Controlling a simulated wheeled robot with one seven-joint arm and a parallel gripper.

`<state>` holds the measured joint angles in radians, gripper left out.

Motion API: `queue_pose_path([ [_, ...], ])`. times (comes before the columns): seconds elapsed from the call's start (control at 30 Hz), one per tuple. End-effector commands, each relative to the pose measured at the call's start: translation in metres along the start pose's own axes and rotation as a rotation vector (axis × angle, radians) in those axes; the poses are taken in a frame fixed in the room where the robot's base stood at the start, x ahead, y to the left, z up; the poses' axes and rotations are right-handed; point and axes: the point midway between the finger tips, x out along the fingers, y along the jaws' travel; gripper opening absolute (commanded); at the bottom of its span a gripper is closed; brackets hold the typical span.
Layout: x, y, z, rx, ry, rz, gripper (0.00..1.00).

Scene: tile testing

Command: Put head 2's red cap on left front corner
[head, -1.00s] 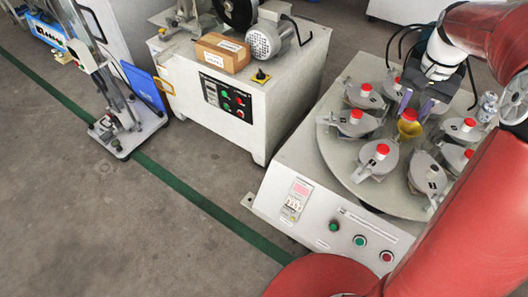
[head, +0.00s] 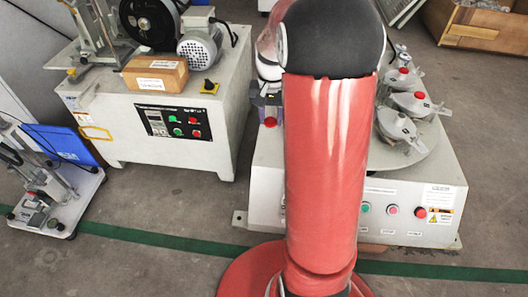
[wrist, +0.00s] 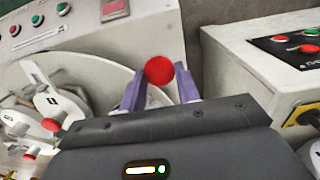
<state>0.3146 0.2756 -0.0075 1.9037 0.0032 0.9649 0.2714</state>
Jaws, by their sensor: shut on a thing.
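The red cap (wrist: 159,70) sits between the two purple fingertips of my gripper (wrist: 158,84), which is shut on it. In the head view the red cap (head: 270,121) and my gripper (head: 267,100) show left of my red arm, over the left side of the white turntable machine (head: 267,172). The machine's top edge and side lie just beyond the cap in the wrist view. Whether the cap touches the surface cannot be told. Several grey heads with red caps (head: 419,95) stand on the round plate; which is head 2 cannot be told. My arm hides the machine's middle.
A second white machine (head: 190,150) with a motor (head: 208,50) and a cardboard box (head: 155,74) stands to the left, with a floor gap between. In the wrist view its control panel (wrist: 298,45) is close on the right. A wooden crate (head: 480,30) is at the back right.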

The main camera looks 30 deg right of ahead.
Motion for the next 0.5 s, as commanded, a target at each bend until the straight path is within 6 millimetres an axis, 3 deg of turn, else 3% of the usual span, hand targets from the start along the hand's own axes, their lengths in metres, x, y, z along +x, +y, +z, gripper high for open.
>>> queue_pose_path([
  [0.03,0.019,0.000,0.001,0.000,-0.006,0.002,0.12],
  [0.23,0.069,0.000,0.000,0.000,-0.004,0.001,0.12],
  [0.5,0.096,-0.001,0.000,0.000,0.000,0.000,0.12],
])
